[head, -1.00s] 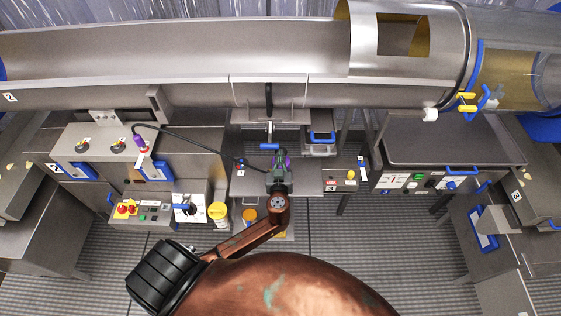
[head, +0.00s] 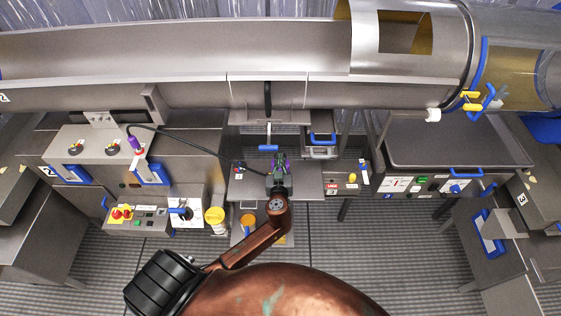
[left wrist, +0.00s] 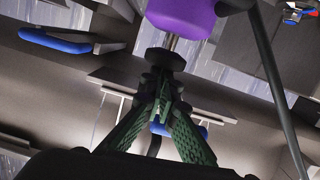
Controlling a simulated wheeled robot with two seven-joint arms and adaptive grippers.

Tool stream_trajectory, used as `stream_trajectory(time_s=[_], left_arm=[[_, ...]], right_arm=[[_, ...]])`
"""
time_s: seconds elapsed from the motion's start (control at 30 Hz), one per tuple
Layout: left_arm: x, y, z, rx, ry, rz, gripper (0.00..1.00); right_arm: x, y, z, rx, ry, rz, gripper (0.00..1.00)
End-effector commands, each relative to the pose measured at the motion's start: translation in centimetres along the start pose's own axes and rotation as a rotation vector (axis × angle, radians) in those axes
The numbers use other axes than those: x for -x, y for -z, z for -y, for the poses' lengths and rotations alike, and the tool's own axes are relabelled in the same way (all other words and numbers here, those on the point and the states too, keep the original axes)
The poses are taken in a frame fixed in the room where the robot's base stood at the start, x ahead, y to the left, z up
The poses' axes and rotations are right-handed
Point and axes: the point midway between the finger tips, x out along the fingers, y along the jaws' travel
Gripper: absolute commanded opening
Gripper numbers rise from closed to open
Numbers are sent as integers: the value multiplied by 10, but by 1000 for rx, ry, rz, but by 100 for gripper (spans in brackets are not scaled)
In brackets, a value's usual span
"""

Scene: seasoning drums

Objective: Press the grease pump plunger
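I cannot tell whether the tips touch the knob. My right gripper is not in view.
A black hose runs from a purple-handled nozzle (head: 135,143) on the left console toward the middle stand. A control box with red buttons (head: 122,213) and a yellow-lidded tub (head: 215,216) stand to the left. A large steel drum (head: 180,50) spans the back.

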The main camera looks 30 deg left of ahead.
Motion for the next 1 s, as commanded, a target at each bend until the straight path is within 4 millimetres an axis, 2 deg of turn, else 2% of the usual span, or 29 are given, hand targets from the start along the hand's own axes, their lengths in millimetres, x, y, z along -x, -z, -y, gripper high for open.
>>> stream_trajectory(time_s=[0.03, 0.2, 0.7, 0.87, 1.0], left_arm=[[-1, -12, 0, 4, 0, 6, 0], [-2, -17, 3, -1, 2, 5, 0], [-1, -17, 5, -3, 7, 8, 0], [12, -19, 1, -1, 4, 12, 0], [33, -17, -5, 1, -1, 10, 0]], right_arm=[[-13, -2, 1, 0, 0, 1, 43], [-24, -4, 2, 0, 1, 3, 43], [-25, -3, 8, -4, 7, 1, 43], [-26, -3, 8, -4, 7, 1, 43], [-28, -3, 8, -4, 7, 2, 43]])
